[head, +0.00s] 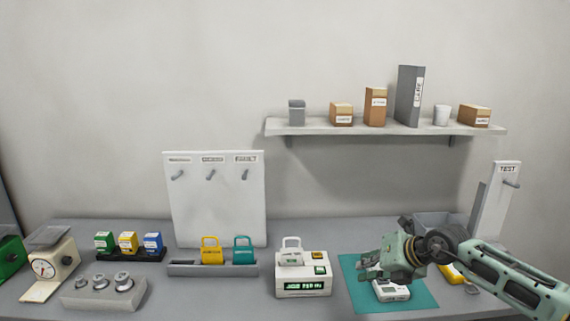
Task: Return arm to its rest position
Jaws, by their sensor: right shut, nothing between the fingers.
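My right arm (515,281) comes in from the right, low over the table. Its gripper (366,274) is shut and empty, just above a small white device (391,291) on a teal mat (428,301). The gripper partly covers the device; I cannot tell whether they touch. A white scale with a green display (303,288) stands left of the mat, with a white handled tag (291,254) on top. My left gripper is not in view.
A grey bin (432,219) and a yellow item (447,274) sit close to my right arm, partly hidden. A TEST board (500,205) stands behind it. A shelf (390,128) with boxes hangs above. A rack (185,269) with yellow and teal tags and a weight block (100,298) stand left.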

